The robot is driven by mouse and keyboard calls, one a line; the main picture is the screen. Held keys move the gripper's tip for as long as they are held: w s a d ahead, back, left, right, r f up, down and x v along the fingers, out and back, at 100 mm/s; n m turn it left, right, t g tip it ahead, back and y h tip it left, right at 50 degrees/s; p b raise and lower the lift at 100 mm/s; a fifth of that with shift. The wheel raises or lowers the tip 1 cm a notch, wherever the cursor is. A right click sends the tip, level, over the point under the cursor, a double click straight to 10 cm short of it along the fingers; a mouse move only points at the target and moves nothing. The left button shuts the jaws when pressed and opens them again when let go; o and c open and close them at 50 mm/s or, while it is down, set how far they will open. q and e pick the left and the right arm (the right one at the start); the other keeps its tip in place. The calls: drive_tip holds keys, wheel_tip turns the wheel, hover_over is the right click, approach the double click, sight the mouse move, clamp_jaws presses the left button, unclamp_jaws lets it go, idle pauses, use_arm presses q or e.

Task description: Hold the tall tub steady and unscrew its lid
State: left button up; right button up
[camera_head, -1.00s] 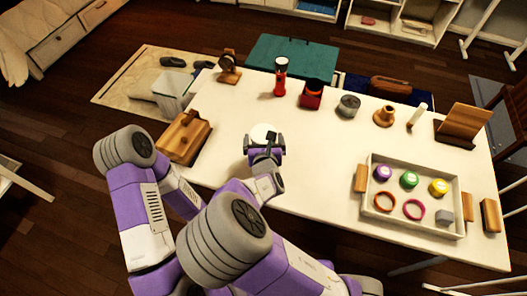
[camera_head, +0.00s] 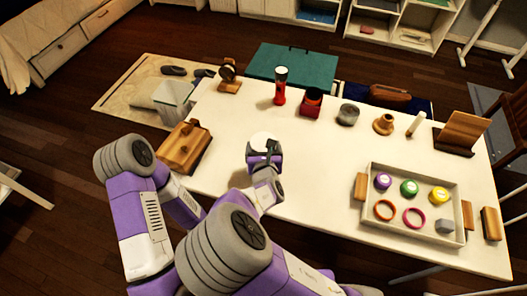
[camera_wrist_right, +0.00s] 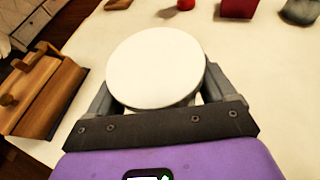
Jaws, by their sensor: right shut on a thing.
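The tub (camera_head: 263,136) is white with a round, flat top and stands near the middle of the long table. In the right wrist view its white lid (camera_wrist_right: 156,68) fills the centre, seen from above. My right gripper (camera_head: 264,155) is shut on the tub, with one finger at each side beneath the lid's rim. The tub's lower body is mostly hidden by the lid and gripper. My left arm shows at the left, but its gripper is not seen.
A wooden box (camera_head: 183,148) lies left of the tub. A red cylinder (camera_head: 280,88), a red box (camera_head: 311,102) and a grey round container (camera_head: 348,114) stand behind. A tray (camera_head: 460,190) of coloured items is at the right. The table (camera_head: 320,150) around the tub is mostly clear.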

wheel_tip(320, 180, up, 10)
drive_tip(key=p, duration=0.4)
drive_tip(key=shift+f, duration=0.15)
drive_tip(key=o, duration=0.7)
drive_tip(key=c, duration=0.9)
drive_tip(key=shift+d, duration=0.1)
